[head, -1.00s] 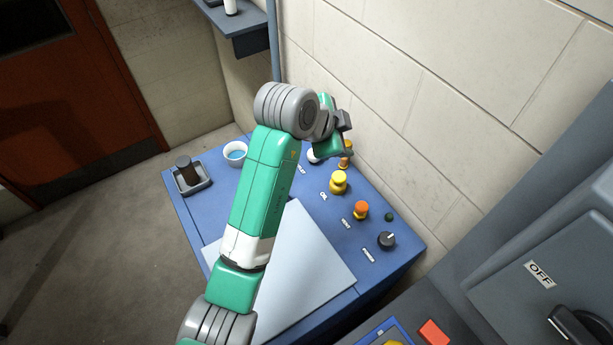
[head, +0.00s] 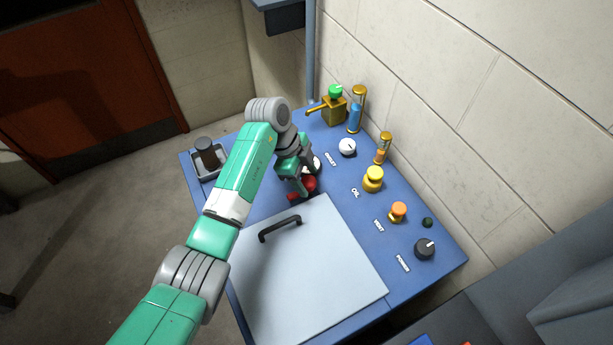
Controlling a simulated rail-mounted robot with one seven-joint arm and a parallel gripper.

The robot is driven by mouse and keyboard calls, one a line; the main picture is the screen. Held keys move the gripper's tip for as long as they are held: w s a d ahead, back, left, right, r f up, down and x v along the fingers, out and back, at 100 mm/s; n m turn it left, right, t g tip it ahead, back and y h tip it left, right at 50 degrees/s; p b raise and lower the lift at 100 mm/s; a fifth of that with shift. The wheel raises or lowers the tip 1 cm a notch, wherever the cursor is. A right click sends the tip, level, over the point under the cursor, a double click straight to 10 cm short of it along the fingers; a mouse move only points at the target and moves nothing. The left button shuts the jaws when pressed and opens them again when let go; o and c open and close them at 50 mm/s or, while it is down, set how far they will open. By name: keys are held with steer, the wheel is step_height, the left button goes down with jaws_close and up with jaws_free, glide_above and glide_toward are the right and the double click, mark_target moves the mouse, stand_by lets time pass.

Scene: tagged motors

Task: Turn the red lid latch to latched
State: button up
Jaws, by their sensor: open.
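The red lid latch (head: 309,184) sits on the blue bench top, just beyond the far edge of the pale grey lid (head: 320,285). The lid lies flat and has a black handle (head: 280,229). My gripper (head: 302,188) points down at the latch, right over or against it. Its fingers hide part of the latch, and I cannot tell whether they touch it. The gripper is open. The way the latch is turned is hard to make out.
Knobs labelled OIL (head: 373,179), VENT (head: 397,212) and POWER (head: 425,249) line the right side. A white knob (head: 347,148), a brass valve (head: 333,110) and a blue cylinder (head: 355,118) stand behind. A tray (head: 222,165) holds a dark cylinder at the left.

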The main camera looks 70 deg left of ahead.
steer(key=shift+w+f, duration=0.1)
steer(key=shift+f, duration=0.05)
steer(key=c, duration=1)
